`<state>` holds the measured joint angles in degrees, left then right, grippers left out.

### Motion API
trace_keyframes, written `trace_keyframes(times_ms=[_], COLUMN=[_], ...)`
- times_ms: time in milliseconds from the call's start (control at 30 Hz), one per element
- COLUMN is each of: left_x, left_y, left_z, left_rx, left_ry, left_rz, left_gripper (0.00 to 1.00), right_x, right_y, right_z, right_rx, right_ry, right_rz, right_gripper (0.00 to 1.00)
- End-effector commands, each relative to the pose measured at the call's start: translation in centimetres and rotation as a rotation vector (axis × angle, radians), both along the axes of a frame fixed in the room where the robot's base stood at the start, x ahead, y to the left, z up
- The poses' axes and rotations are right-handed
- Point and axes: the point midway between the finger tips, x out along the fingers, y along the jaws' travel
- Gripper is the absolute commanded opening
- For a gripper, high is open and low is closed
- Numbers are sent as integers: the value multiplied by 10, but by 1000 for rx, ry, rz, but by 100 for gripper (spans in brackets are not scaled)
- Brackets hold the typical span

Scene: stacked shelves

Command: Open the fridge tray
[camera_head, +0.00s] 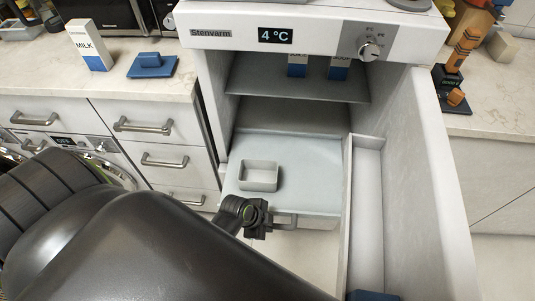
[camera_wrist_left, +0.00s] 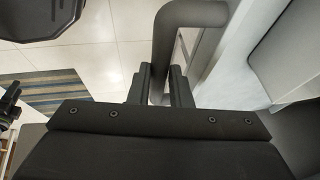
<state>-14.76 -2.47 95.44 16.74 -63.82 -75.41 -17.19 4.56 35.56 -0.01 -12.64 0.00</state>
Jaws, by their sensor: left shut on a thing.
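The fridge (camera_head: 315,25) has its door (camera_head: 425,170) swung open to the right. Inside, low down, is the pale blue-grey fridge tray (camera_head: 310,175), with a small open white box (camera_head: 259,184) on its left part. A grey bar handle (camera_head: 297,222) runs along the tray's front edge. My left gripper (camera_head: 256,216) is at the left part of this handle. In the left wrist view, my left gripper's fingers (camera_wrist_left: 160,88) stand on either side of the handle (camera_wrist_left: 162,50) and are shut on it. I cannot tell exactly how far out the tray is. My right gripper is not in view.
An upper shelf (camera_head: 295,88) holds blue-and-white cartons. Drawers with handles (camera_head: 143,125) stand left of the fridge. A milk carton (camera_head: 89,45) and a blue dish (camera_head: 152,65) are on the left counter. The open door bounds the space on the right.

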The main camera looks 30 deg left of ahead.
Motion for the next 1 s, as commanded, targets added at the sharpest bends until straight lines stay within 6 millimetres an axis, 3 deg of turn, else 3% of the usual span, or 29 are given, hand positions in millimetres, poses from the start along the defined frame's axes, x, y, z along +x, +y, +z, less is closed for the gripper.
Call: trace_keyframes(times_ms=[133,167,333,700,1000], left_x=[0,0,0,-1,-16], left_y=[0,0,0,2,14], left_z=[0,0,0,4,46], left_rx=[0,0,0,0,2], left_ry=[1,1,1,1,-1], left_rz=[0,0,0,0,0], left_gripper=[0,19,40,40,40], right_x=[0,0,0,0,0], right_y=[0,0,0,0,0], right_z=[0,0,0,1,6], right_rx=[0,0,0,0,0], right_ry=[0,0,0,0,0], right_rz=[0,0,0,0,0], right_gripper=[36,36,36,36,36])
